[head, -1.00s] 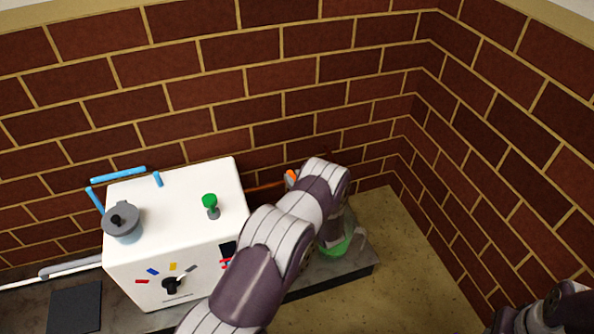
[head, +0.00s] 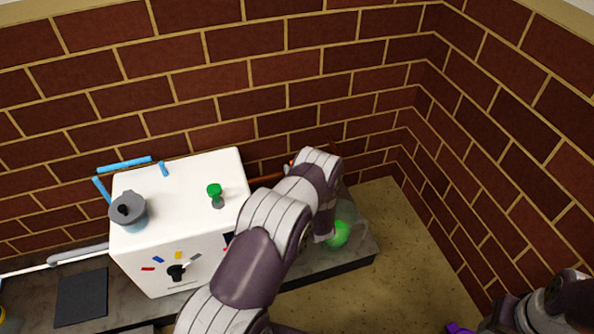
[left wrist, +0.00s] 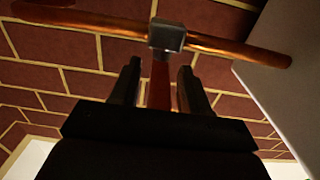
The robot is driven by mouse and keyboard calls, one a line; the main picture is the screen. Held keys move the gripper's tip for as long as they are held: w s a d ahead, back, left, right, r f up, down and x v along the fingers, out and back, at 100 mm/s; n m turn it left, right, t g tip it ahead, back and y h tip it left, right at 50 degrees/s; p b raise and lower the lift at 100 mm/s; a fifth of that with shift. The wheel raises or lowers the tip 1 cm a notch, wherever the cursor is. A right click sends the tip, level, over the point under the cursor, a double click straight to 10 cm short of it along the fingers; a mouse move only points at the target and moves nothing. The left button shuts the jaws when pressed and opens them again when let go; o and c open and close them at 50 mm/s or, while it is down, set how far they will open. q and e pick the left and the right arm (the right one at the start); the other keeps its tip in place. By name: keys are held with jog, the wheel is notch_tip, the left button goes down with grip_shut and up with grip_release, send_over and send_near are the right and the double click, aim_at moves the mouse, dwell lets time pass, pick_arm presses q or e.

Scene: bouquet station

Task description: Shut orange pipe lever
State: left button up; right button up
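The copper pipe (left wrist: 70,17) crosses the top of the left wrist view, with a grey valve block (left wrist: 167,36) on it. The orange pipe lever (left wrist: 160,82) looks dark red-orange there and points from the block toward my left gripper (left wrist: 158,84). The two black fingers stand apart, one on each side of the lever, with gaps between. In the head view my left arm covers most of the valve. Only a bit of orange (head: 291,162) shows, and the pipe (head: 266,179) runs behind the machine. My right gripper (head: 500,322) is partly visible at the lower right, its fingers unclear.
A white machine (head: 178,242) with a knob, coloured marks and a green valve (head: 215,193) stands left of my arm. A grey-lidded pot (head: 128,210) sits on its corner. A green round thing (head: 338,234) is right of my arm. The brick wall (head: 300,65) is close behind.

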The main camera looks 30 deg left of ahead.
pick_arm(q)
jog(key=shift+s+d+r+p, duration=0.15)
jog(key=shift+s+d+p, duration=0.1)
jog(key=shift+d+p, duration=0.1)
jog(key=p+v, duration=0.4)
jog(key=v, duration=0.7)
jog(key=shift+s+d, duration=0.25)
jog(key=shift+s, duration=0.1)
